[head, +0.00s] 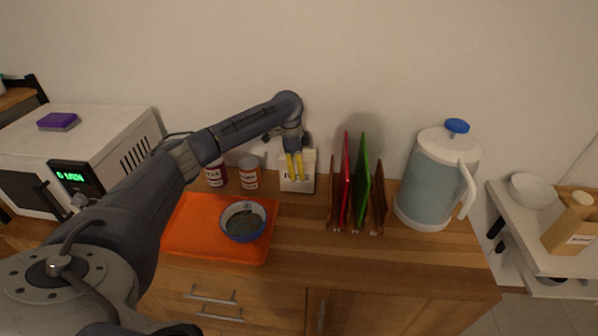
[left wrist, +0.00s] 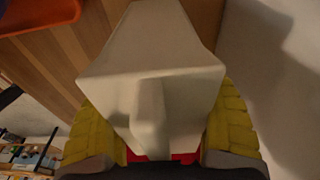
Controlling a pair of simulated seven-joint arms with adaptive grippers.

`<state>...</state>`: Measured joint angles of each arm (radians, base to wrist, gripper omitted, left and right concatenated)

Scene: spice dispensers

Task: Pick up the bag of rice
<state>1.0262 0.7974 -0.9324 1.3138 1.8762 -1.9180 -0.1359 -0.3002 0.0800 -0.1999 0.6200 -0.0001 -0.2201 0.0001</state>
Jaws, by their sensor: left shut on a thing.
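The bag of rice (head: 298,183) is a pale box-like packet with dark lettering and a yellow mark. It stands upright at the back of the wooden counter, near the wall. My left gripper (head: 294,166) reaches down over it from above, its yellow fingers against the packet. In the left wrist view the pale bag (left wrist: 150,90) fills the space between the two yellow fingers, and the gripper is shut on it. The bag's lower front shows in the head view; part of its upper front is hidden by the fingers. My right gripper is out of view.
Two spice jars (head: 249,174) stand left of the bag. An orange tray (head: 187,226) with a blue bowl (head: 243,222) lies in front. A rack with red and green boards (head: 361,180) stands close on the right, then a large jug (head: 428,180). A microwave (head: 95,145) is at left.

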